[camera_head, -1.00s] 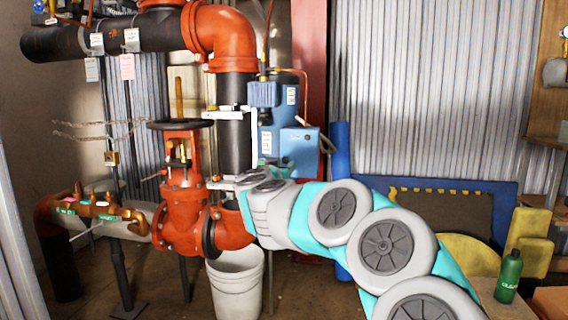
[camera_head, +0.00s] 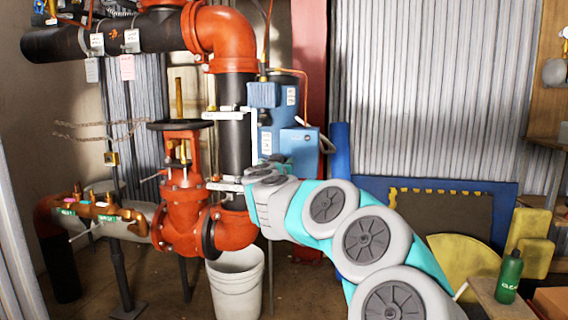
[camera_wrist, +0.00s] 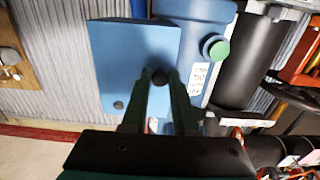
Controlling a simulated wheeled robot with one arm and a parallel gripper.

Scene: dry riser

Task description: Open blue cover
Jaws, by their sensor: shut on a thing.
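The blue cover (camera_wrist: 128,60) is a flat blue panel in the wrist view, with a small dark knob (camera_wrist: 160,78) near its lower right. My gripper (camera_wrist: 160,82) has its two dark green fingers closed around this knob. In the head view the cover (camera_head: 302,142) is the face of a blue box beside the black vertical pipe. My gripper (camera_head: 282,162) is at its lower left there, and my wrist hides part of that area. I cannot tell whether the cover stands ajar.
Red valve (camera_head: 183,210) and pipework stand left of the box. A white bucket (camera_head: 238,285) is on the floor below. A blue-framed board (camera_head: 440,205) leans on the corrugated wall to the right, and a green bottle (camera_head: 508,278) stands at far right.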

